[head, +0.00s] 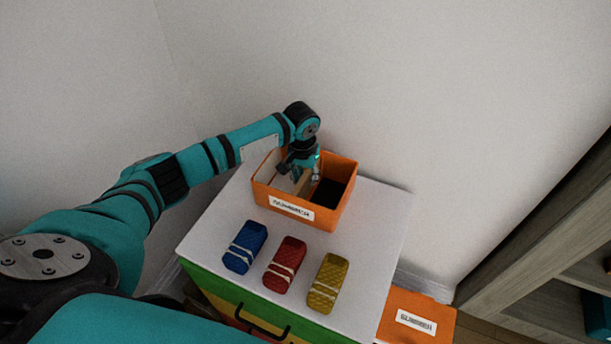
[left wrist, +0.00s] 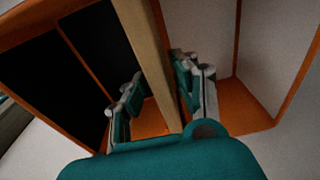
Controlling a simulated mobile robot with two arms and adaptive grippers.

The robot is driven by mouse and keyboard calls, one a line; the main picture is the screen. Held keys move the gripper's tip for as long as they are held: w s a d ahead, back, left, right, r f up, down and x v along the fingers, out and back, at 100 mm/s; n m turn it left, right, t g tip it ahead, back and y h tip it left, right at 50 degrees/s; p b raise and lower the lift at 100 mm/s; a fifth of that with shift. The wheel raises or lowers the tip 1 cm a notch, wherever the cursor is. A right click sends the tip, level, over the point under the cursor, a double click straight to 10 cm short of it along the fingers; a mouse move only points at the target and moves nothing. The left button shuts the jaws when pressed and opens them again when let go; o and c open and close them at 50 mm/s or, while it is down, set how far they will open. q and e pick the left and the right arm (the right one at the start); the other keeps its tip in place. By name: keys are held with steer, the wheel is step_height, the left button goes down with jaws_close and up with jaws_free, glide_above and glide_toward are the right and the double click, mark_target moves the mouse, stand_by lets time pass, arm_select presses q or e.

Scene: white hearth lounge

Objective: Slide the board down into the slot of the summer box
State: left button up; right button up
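The orange box (head: 270,200) stands on the white top, with a white label on its front too small to read. Inside, one side is pale and the other black. A tan board (left wrist: 146,55) crosses the box in the left wrist view, seen nearly edge-on. My left gripper (head: 300,175) reaches down into the box, one finger on each side of the board; the fingers also show in the left wrist view (left wrist: 158,90). They are spread, with a visible gap between the left-hand finger and the board. The board's lower end is hidden. My right gripper is out of view.
Blue (head: 245,247), red (head: 285,263) and yellow (head: 328,283) banded blocks lie in front of the box on the white top (head: 375,225). A second labelled orange box (head: 400,305) sits lower right. Wooden shelving (head: 540,225) stands at the right, walls behind.

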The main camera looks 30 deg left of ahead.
arm_select(q)
steer(key=shift+o, duration=1.3)
steer(key=shift+r, duration=0.15)
step_height(320, 180, up, 12)
steer(key=s, duration=0.1)
steer(key=shift+s, duration=0.2)
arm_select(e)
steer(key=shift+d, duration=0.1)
arm_select(q)
steer(key=shift+f, duration=0.2)
